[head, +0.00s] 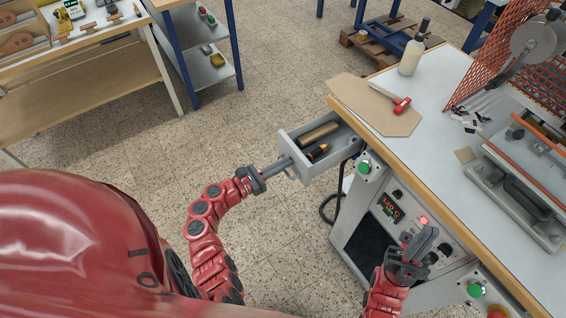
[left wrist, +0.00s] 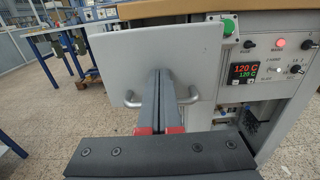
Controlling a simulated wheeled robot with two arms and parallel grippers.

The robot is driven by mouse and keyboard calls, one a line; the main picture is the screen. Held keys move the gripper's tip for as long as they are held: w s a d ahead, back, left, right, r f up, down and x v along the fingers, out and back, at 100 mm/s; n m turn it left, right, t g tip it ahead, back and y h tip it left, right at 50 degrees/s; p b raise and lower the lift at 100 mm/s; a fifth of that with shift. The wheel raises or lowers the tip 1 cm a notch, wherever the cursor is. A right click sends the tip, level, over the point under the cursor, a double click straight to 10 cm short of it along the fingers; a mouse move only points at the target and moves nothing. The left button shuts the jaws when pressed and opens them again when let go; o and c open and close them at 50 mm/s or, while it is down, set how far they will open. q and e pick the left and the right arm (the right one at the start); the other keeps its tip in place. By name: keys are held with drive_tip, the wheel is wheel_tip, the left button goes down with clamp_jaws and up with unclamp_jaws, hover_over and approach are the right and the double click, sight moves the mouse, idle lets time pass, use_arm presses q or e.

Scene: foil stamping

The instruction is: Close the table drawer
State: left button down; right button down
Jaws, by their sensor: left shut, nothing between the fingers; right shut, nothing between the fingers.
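The grey table drawer (head: 333,146) stands pulled out from the left side of the workbench, below its top. A brown block and a dark, orange-marked tool lie inside it. My left gripper (head: 287,163) is shut and empty, its fingertips at the drawer front. In the left wrist view the drawer front (left wrist: 130,50) fills the middle, with a curved metal handle (left wrist: 192,95) showing on both sides of my shut fingers (left wrist: 168,85). Whether the fingertips touch the front is hard to tell. My right gripper (head: 420,243) is shut and empty, in front of the control panel.
The workbench top (head: 440,95) carries a brown board with a red-handled tool, a bottle (head: 412,55) and a press (head: 520,180). Below are a control panel (head: 392,208) and a green button (head: 364,167). Open floor lies left of the drawer.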

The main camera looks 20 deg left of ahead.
use_arm(q)
approach(336, 143)
drive_tip(key=r, duration=0.3)
drive_tip(key=shift+s+a+r, duration=0.3)
drive_tip(key=shift+s, duration=0.05)
drive_tip(key=b+x, duration=0.2)
drive_tip(key=x, duration=0.3)
drive_tip(key=b+x, duration=0.2)
drive_tip(key=x, duration=0.2)
drive_tip(key=shift+w+d+f, duration=0.2)
drive_tip(key=shift+w, duration=0.1)
drive_tip(key=shift+w+d+r+b, duration=0.2)
drive_tip(key=shift+w+d+b, duration=0.15)
drive_tip(key=shift+w, duration=0.15)
drive_tip(key=shift+r, duration=0.2)
drive_tip(key=shift+r, duration=0.1)
